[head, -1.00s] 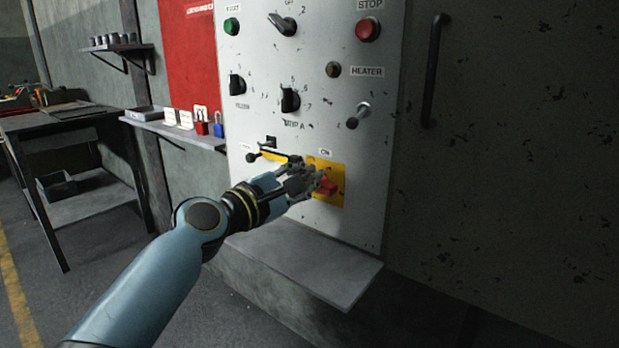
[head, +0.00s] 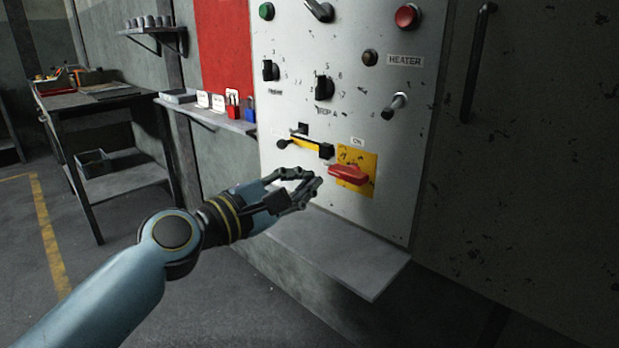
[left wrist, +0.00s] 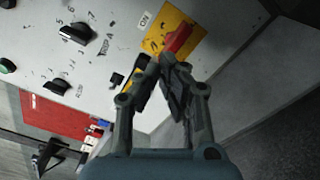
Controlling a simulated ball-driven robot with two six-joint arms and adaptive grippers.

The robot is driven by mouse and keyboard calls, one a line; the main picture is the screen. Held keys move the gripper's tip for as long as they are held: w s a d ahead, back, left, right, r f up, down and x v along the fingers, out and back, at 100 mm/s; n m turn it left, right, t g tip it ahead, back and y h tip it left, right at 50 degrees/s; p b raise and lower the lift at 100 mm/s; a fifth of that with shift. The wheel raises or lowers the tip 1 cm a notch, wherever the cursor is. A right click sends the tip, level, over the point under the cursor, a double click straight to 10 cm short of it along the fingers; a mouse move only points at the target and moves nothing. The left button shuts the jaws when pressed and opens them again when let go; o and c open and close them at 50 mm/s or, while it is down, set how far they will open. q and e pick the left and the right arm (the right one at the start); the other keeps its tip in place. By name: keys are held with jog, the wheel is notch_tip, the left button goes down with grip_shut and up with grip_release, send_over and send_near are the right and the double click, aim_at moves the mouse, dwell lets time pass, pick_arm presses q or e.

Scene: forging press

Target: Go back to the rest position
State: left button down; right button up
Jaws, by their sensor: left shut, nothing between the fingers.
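My left gripper (head: 311,184) is shut and empty. In the head view it is in front of the lower part of the grey control panel (head: 395,165), just left of the red switch handle (head: 348,175) and apart from it. The handle lies nearly level on a yellow plate (head: 366,163) under an ON label. In the left wrist view the fingertips (left wrist: 163,62) show in front of the panel, with the red handle (left wrist: 179,38) just beyond them. My right gripper is not in view.
A grey ledge (head: 345,262) juts out below the panel. A black and yellow lever (head: 305,145) sticks out left of the switch. A shelf (head: 205,114) with padlocks and a workbench (head: 110,103) stand at the left. The floor at the lower left is clear.

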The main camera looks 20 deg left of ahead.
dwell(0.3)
pick_arm(q)
jog(key=s+a+f+m+g+y, duration=0.1)
jog(key=s+a+f+g, duration=0.3)
jog(key=f, duration=0.8)
jog(key=s+d+f+m+g+y, duration=0.15)
jog(key=s+f, duration=0.45)
jog(key=f, duration=0.6)
jog(key=s+a+f+m+g+y, duration=0.25)
jog(key=s+f, duration=0.25)
jog(key=f, duration=0.7)
jog(key=s+a+f+m+g, duration=0.1)
jog(key=s+f+m, duration=0.4)
jog(key=s, duration=0.6)
jog(key=s+a+f+m+g+y, duration=0.1)
jog(key=s+a+f+m+g, duration=0.1)
jog(key=s+f+m+g, duration=0.2)
jog(key=s+a+f+m+g+y, duration=0.1)
jog(key=s+f+m+g, duration=0.2)
jog(key=s, duration=1.7)
notch_tip(320, 180, down, 7)
jog(key=m, duration=0.3)
jog(key=shift+s+a, duration=0.25)
jog(key=shift+w+r, duration=0.1)
